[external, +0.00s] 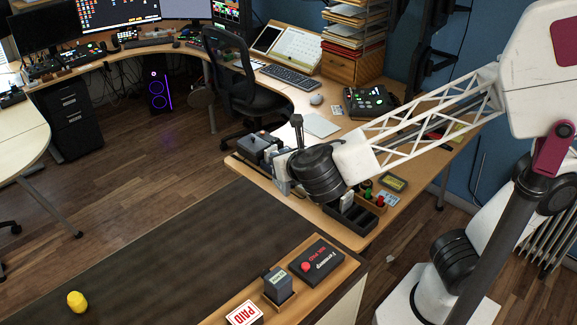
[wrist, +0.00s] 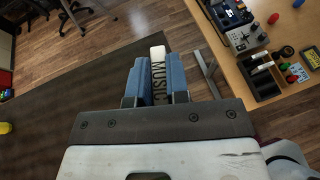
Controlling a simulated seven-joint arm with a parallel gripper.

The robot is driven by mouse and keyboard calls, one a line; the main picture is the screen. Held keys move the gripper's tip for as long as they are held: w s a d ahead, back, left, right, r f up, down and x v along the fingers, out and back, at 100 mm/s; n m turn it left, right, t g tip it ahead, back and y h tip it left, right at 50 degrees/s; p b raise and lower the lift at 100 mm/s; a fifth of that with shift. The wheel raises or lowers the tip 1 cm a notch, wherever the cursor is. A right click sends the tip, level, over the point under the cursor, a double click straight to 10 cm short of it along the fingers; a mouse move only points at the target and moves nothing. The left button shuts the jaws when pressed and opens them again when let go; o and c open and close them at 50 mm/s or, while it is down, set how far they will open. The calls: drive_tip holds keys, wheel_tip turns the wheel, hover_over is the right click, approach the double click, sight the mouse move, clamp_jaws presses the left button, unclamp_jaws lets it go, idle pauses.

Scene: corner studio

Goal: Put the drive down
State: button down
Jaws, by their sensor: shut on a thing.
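In the wrist view, the drive (wrist: 157,66) is a slim block with a white end and dark lettering reading MUSIC. It stands between the two blue fingers of my gripper (wrist: 158,80), which is shut on it. The drive is off the tabletop to the left of the desk's edge. In the external view, my gripper (external: 280,180) is beside the desk's front edge, and the drive cannot be made out there.
A grey mixer-like device (wrist: 244,38) and red and green stamps (external: 375,199) flank the rack. The near dark counter (external: 150,255) is largely bare, with a yellow object (external: 77,301) at left.

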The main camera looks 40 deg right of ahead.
drive_tip(key=s+a+n+y, duration=0.3)
drive_tip(key=s+a, duration=0.2)
drive_tip(key=a, duration=0.3)
drive_tip(key=shift+t, duration=0.3)
drive_tip(key=f, duration=0.5)
drive_tip(key=shift+w+d, duration=0.15)
drive_tip(key=shift+w, duration=0.15)
drive_tip(key=shift+w, duration=0.1)
drive_tip(key=w+a+f, duration=0.1)
drive_tip(key=w+a, duration=1)
drive_tip(key=shift+w+f, duration=0.2)
drive_tip(key=shift+f, duration=0.1)
drive_tip(key=shift+f, duration=1.65)
drive_tip(key=shift+f, duration=0.15)
